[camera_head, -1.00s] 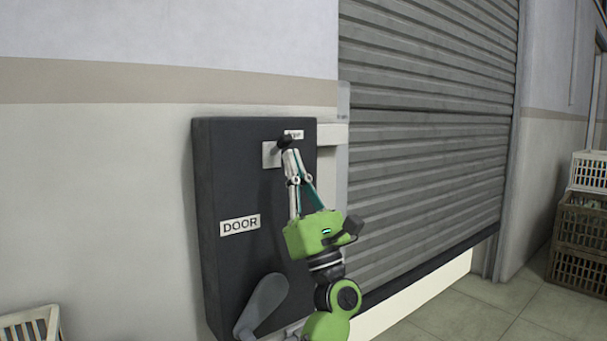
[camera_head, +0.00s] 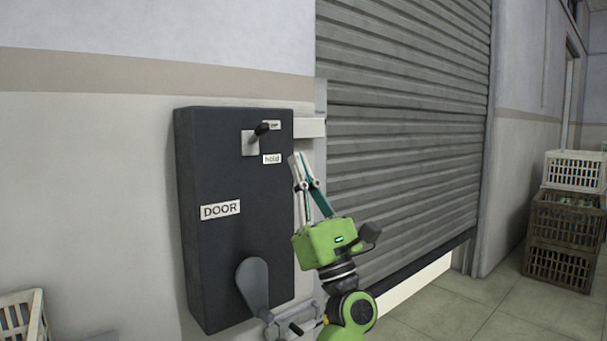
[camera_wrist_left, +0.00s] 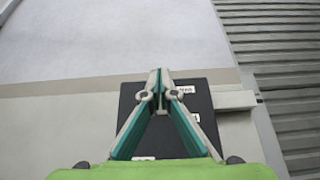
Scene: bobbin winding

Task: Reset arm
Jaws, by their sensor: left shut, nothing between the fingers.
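My left gripper (camera_head: 298,157) is shut and empty, pointing up in the head view. It stands just right of the black knob lever (camera_head: 262,129) on its light plate (camera_head: 249,144), apart from it. The lever is on the upper part of a dark box (camera_head: 235,265) labelled DOOR (camera_head: 220,210) on the wall. A small label "hold" (camera_head: 272,159) is below the lever, and a small label (camera_head: 272,125) is beside it. In the left wrist view the gripper (camera_wrist_left: 161,72) is shut in front of the dark box (camera_wrist_left: 207,130) and covers much of it. My right gripper is not in view.
A grey roller shutter (camera_head: 400,140) is partly raised, with a gap at the floor. A grey crank-like part (camera_head: 252,285) sticks out from the box's lower front. Crates (camera_head: 565,225) are stacked at the right, and a white basket (camera_head: 22,318) is at lower left.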

